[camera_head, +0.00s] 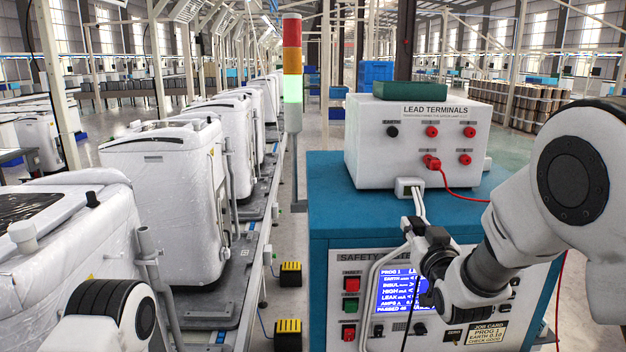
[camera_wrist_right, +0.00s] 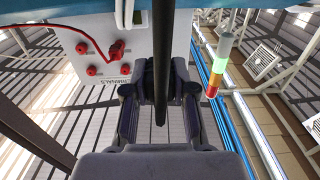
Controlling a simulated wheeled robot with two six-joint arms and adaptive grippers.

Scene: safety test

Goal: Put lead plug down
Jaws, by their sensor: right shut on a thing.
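My right gripper (camera_head: 424,236) is in front of the blue tester cabinet, below the white lead terminals box (camera_head: 372,170). It is shut on the lead plug, which is dark and mostly hidden between the fingers. A black lead (camera_head: 409,318) hangs from the gripper in front of the screen. In the right wrist view the gripper (camera_wrist_right: 160,92) closes around the dark plug, and the black lead (camera_wrist_right: 161,45) crosses the middle. The box has a black socket (camera_head: 392,132) and several red ones. A red plug (camera_head: 432,162) with a red lead sits in one. My left gripper is out of view.
The cabinet top (camera_head: 330,205) has bare blue room left of the box. A green case (camera_head: 410,89) lies on the box. The cabinet front carries a lit screen (camera_head: 400,291) and buttons. A signal tower (camera_head: 292,60) and a line of wrapped white appliances (camera_head: 165,180) stand left.

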